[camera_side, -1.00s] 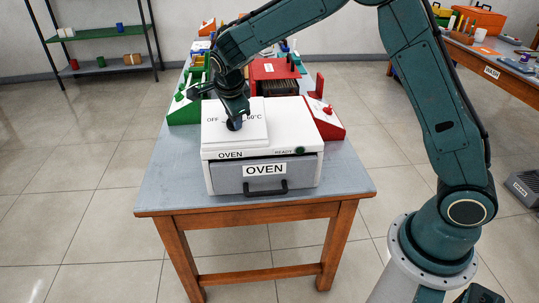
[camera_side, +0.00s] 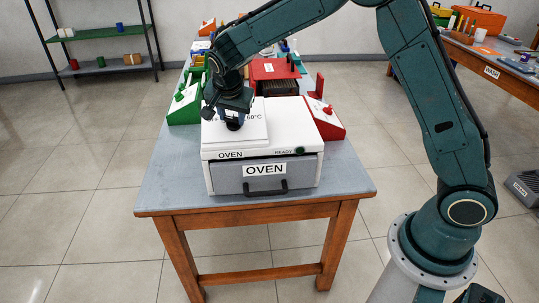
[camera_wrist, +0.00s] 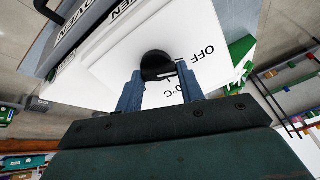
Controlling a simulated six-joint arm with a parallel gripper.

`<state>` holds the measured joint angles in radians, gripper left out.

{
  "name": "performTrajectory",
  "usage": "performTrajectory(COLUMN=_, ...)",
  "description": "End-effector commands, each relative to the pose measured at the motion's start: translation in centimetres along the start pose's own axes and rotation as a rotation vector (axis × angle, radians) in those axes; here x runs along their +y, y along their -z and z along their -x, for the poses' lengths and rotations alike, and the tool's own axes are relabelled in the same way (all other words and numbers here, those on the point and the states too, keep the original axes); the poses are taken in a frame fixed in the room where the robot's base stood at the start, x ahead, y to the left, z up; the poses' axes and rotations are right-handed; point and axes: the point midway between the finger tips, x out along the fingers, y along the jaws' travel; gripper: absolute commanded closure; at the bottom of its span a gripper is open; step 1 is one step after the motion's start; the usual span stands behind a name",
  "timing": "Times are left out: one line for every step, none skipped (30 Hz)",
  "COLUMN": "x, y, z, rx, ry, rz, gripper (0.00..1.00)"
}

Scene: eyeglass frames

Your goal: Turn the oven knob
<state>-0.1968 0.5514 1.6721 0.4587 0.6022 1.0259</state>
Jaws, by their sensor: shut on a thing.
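The white oven (camera_side: 300,143) stands on the table, with a grey front drawer labelled OVEN (camera_side: 225,180) and a black handle. Its raised top panel carries a black knob (camera_wrist: 156,64), with OFF and a partly hidden °C mark printed beside it. My gripper (camera_side: 232,122) points down at the panel from above. In the wrist view its two blue fingers (camera_wrist: 160,90) are shut on the knob, one on each side. The gripper hides most of the knob in the side view.
A green device (camera_side: 184,108) stands to the left behind the oven and a red one (camera_side: 325,120) to its right. A red box (camera_side: 272,70) is behind. The table's front strip (camera_side: 160,200) is clear.

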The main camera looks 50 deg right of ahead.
Motion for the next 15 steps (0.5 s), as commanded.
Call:
performTrajectory(x=-0.09, y=-0.04, z=0.11, rx=-0.001, ry=0.002, rz=0.012, gripper=0.85)
performTrajectory(x=-0.09, y=-0.04, z=0.11, rx=-0.001, ry=0.002, rz=0.018, gripper=0.85)
performTrajectory(x=-0.09, y=-0.04, z=0.11, rx=-0.001, ry=0.003, rz=0.024, gripper=0.85)
performTrajectory(x=-0.09, y=-0.04, z=0.12, rx=-0.001, ry=0.003, rz=0.028, gripper=0.85)
performTrajectory(x=-0.09, y=-0.05, z=0.12, rx=-0.001, ry=0.003, rz=0.031, gripper=0.85)
performTrajectory(x=-0.09, y=-0.05, z=0.11, rx=-0.001, ry=0.003, rz=0.034, gripper=0.85)
performTrajectory(x=-0.09, y=-0.05, z=0.12, rx=-0.001, ry=0.003, rz=0.035, gripper=0.85)
performTrajectory(x=-0.09, y=-0.05, z=0.12, rx=-0.001, ry=0.003, rz=0.036, gripper=0.85)
performTrajectory(x=-0.09, y=-0.05, z=0.12, rx=-0.001, ry=0.003, rz=0.036, gripper=0.85)
performTrajectory(x=-0.09, y=-0.05, z=0.12, rx=-0.001, ry=0.003, rz=0.036, gripper=0.85)
performTrajectory(x=-0.09, y=-0.05, z=0.12, rx=-0.001, ry=0.003, rz=0.035, gripper=0.85)
performTrajectory(x=-0.10, y=-0.05, z=0.12, rx=-0.001, ry=0.003, rz=0.035, gripper=0.85)
performTrajectory(x=-0.09, y=-0.05, z=0.12, rx=-0.001, ry=0.003, rz=0.035, gripper=0.85)
performTrajectory(x=-0.09, y=-0.05, z=0.12, rx=-0.001, ry=0.003, rz=0.035, gripper=0.85)
performTrajectory(x=-0.10, y=-0.05, z=0.12, rx=-0.001, ry=0.003, rz=0.035, gripper=0.85)
